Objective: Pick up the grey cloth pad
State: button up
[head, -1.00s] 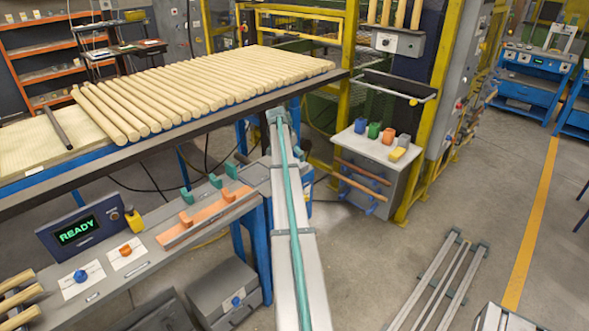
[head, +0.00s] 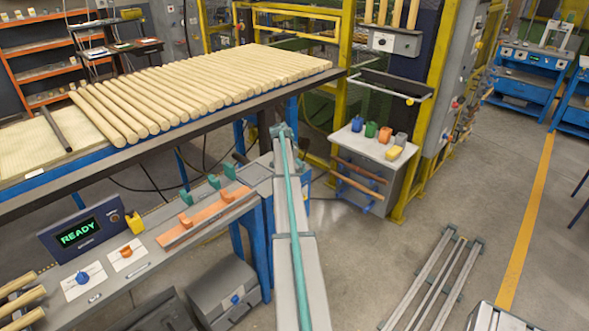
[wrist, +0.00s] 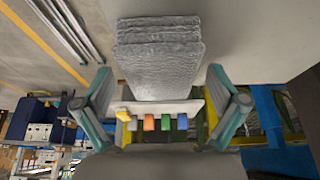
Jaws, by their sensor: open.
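The grey cloth pad (wrist: 160,55) is a rough, layered grey slab in the upper middle of the wrist view. It shows between the two teal fingers of my gripper (wrist: 160,82), which are spread wide on either side of it. The fingers hold nothing, and I see no contact with the pad; the depth between them is hard to tell. In the head view, my gripper (head: 284,132) is at the far end of my arm, small and partly hidden. I cannot make out the pad in the head view.
A small cabinet (head: 368,150) carries blue, green, orange, grey and yellow items right of my gripper. A table of wooden rods (head: 200,90) stands to the left, above a bench with a READY display (head: 80,232). Metal rails (head: 430,280) lie on the floor at right.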

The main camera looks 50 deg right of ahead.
jog(key=shift+f, duration=0.25)
dwell(0.3)
jog(key=shift+c, duration=0.3)
jog(key=c, duration=1.2)
jog(key=shift+o, duration=0.2)
jog(key=shift+r, duration=0.1)
jog(key=shift+r, duration=0.3)
jog(key=shift+r+b, duration=0.25)
jog(key=shift+b, duration=0.1)
jog(key=s+a+r+b, duration=0.2)
jog(key=a+r, duration=0.4)
jog(key=s+a+r+b, duration=0.2)
jog(key=a+r, duration=0.4)
jog(key=a, duration=0.1)
jog(key=shift+s+r+b, duration=0.15)
jog(key=shift+s+b, duration=0.15)
jog(key=shift+s, duration=0.05)
